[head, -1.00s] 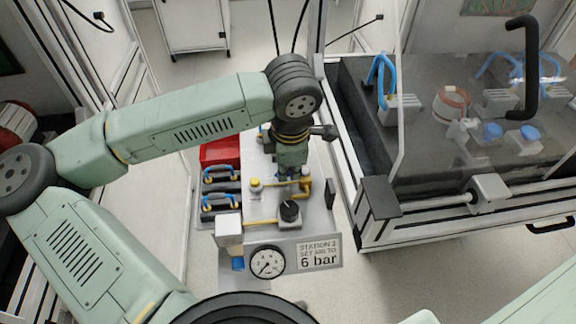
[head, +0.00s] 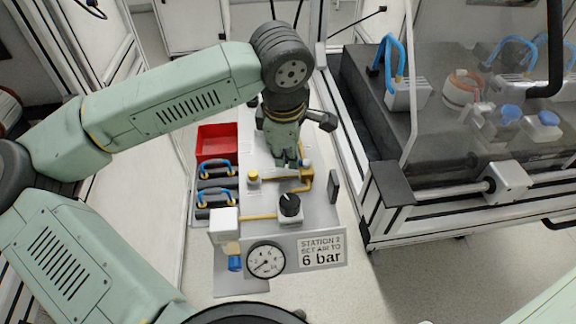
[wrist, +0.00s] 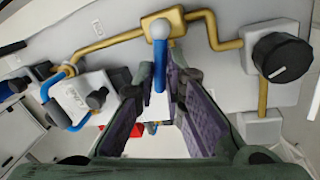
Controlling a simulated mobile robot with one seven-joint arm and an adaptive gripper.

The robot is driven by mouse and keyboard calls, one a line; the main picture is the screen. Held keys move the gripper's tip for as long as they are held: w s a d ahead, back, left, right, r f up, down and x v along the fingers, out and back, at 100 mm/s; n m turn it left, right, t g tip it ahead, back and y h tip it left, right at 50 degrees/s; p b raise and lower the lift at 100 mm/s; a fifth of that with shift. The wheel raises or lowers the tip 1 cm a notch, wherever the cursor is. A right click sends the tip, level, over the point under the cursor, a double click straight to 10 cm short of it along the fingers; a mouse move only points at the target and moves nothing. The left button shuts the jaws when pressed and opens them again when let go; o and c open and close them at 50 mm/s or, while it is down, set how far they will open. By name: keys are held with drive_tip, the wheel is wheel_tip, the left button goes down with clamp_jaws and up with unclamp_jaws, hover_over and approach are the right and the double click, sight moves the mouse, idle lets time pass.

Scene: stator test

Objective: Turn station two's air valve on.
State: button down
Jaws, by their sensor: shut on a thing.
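Station two's air valve shows in the wrist view as a brass body (wrist: 176,17) on the pipe, with a blue lever (wrist: 159,64) and a white round end. The lever lies between the two fingers of my gripper (wrist: 157,88), which is shut on it.
A black regulator knob (head: 290,205) stands in front of the valve, and also shows in the wrist view (wrist: 283,57). A red bin (head: 217,142) and blue-handled parts (head: 215,196) lie left. A glazed bench enclosure (head: 460,150) stands close on the right.

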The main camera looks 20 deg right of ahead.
drive_tip(key=m+b, duration=0.2)
drive_tip(key=w+m+b, duration=0.1)
drive_tip(key=shift+d+f+m+g+h, duration=0.15)
drive_tip(key=shift+d+m+g+h, duration=0.15)
drive_tip(key=shift+d+m, duration=0.1)
drive_tip(key=m+b, duration=0.1)
drive_tip(key=d+m, duration=0.1)
drive_tip(key=m, duration=0.1)
drive_tip(key=shift+w+m+g+b, duration=0.3)
drive_tip(key=shift+w+b, duration=0.1)
drive_tip(key=m, duration=0.2)
drive_tip(key=d+m+b, duration=0.1)
drive_tip(key=m, duration=0.1)
drive_tip(key=shift+w+d+g, duration=0.15)
drive_tip(key=shift+d+g, duration=0.05)
drive_tip(key=shift+g, duration=0.2)
drive_tip(key=shift+d+r+m, duration=0.1)
drive_tip(key=shift+d+m, duration=0.1)
drive_tip(key=shift+m, duration=0.55)
drive_tip(key=shift+d+r+m, duration=0.1)
drive_tip(key=shift+d+m, duration=0.1)
drive_tip(key=shift+m, duration=0.55)
drive_tip(key=c, duration=1.7)
unclamp_jaws()
drive_tip(key=shift+o, duration=0.2)
drive_tip(key=shift+r, duration=0.1)
